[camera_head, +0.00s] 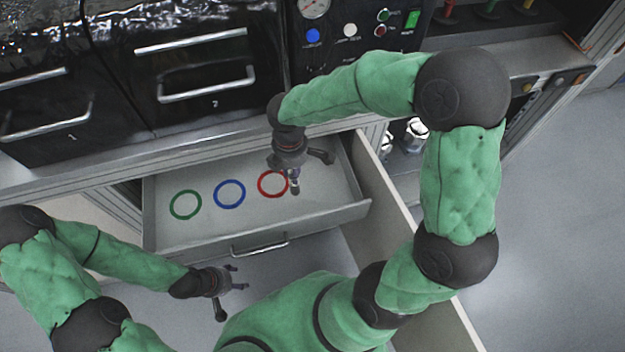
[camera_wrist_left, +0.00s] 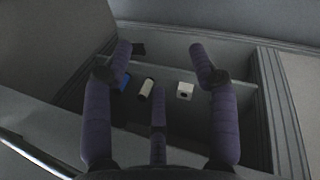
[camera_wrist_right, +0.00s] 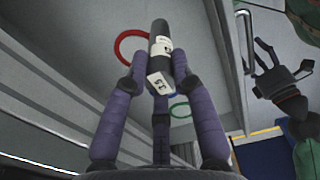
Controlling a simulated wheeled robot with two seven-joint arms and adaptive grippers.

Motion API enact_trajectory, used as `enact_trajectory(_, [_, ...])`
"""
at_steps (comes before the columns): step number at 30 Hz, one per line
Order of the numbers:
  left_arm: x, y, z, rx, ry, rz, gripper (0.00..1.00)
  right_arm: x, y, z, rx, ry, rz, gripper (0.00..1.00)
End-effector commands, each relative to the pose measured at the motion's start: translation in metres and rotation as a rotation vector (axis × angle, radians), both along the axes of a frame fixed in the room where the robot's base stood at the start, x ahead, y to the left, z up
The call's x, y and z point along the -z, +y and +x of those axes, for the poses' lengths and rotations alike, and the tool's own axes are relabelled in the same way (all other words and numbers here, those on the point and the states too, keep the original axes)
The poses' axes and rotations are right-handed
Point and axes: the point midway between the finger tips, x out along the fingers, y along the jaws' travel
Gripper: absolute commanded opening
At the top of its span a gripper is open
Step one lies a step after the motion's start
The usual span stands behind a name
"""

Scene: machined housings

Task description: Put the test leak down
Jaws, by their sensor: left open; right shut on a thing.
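The test leak is a dark cylinder with white labels (camera_wrist_right: 160,42) in the right wrist view. My right gripper (camera_head: 294,178) is shut on it, above the open drawer (camera_head: 330,214) near the red ring (camera_head: 262,190). In the head view only a small part of it shows below the fingers. Whether it touches the drawer floor I cannot tell. The blue ring (camera_head: 229,207) and green ring (camera_head: 185,218) are empty. My left gripper (camera_head: 238,279) is open and empty, in front of the drawer at the lower left.
The left wrist view shows a blue item (camera_wrist_left: 122,83), a white cylinder (camera_wrist_left: 146,88) and a white block (camera_wrist_left: 184,91) in a grey compartment. A panel with a gauge (camera_head: 314,7) and closed black drawers (camera_head: 190,65) stand behind. Metal items (camera_head: 416,132) sit right of the drawer.

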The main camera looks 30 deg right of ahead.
Motion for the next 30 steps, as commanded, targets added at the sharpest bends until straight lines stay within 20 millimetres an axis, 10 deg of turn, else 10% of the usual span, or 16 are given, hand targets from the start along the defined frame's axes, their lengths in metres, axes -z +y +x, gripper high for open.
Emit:
enact_trajectory(10, [0.022, 0.0, 0.0, 0.0, 0.0, 0.0, 0.59, 0.051, -0.051, -0.001, 0.003, 0.002, 0.0, 0.0])
enact_trajectory(30, [0.044, 0.0, 0.0, 0.0, 0.0, 0.0, 0.59, 0.098, -0.066, 0.0, 0.001, 0.0, 0.0, 0.0])
